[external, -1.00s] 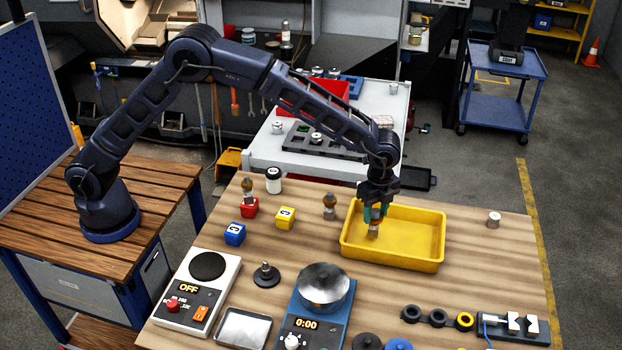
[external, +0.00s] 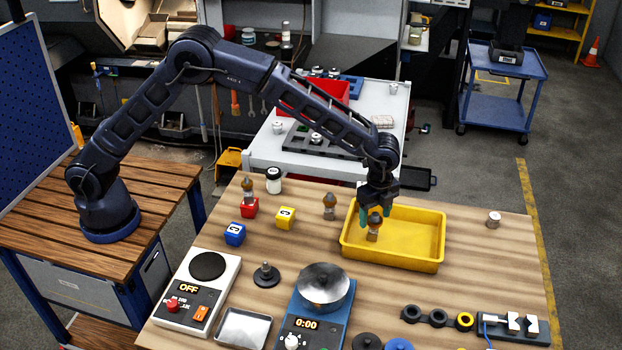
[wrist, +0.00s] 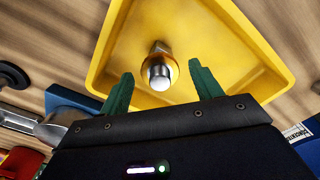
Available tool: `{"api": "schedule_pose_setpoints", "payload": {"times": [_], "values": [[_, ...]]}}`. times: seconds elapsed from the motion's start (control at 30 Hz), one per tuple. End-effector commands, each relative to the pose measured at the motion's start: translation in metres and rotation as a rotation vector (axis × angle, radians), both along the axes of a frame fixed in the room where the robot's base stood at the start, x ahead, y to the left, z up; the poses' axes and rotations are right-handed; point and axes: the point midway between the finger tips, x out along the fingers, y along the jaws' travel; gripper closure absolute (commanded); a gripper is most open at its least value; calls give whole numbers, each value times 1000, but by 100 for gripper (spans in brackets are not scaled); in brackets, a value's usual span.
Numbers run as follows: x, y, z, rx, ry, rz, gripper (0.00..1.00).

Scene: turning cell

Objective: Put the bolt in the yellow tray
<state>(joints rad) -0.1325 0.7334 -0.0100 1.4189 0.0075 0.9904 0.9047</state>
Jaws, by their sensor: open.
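The yellow tray (external: 415,256) sits at the back right of the wooden table. The bolt (external: 374,229), with a brown rounded top and a silver lower part, is inside the tray near its left end. In the wrist view the bolt (wrist: 160,70) shows between and just beyond the fingertips, with the tray wall (wrist: 108,55) around it. My gripper (external: 369,215) is open above the bolt, its green fingers apart. In the wrist view the fingers (wrist: 163,85) show clear gaps on both sides of the bolt.
Yellow (external: 285,218) and blue (external: 235,234) cubes are nearby. A scale (external: 318,310) stands in front. The tray's right half is empty.

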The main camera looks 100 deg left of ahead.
Motion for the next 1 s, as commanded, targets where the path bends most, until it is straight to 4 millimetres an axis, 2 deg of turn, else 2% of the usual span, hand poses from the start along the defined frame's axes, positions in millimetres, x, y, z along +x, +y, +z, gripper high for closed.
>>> {"api": "schedule_pose_setpoints", "payload": {"times": [0.17, 0.5, 0.7, 0.83, 1.0], "values": [[0, 0, 24, 0, -3, 0, 36], [1, 0, 89, 0, -3, 0, 36], [0, 0, 112, 0, -1, 0, 36], [-1, 0, 120, 1, -2, 1, 36], [-19, -7, 145, 4, -19, 29, 36]]}}
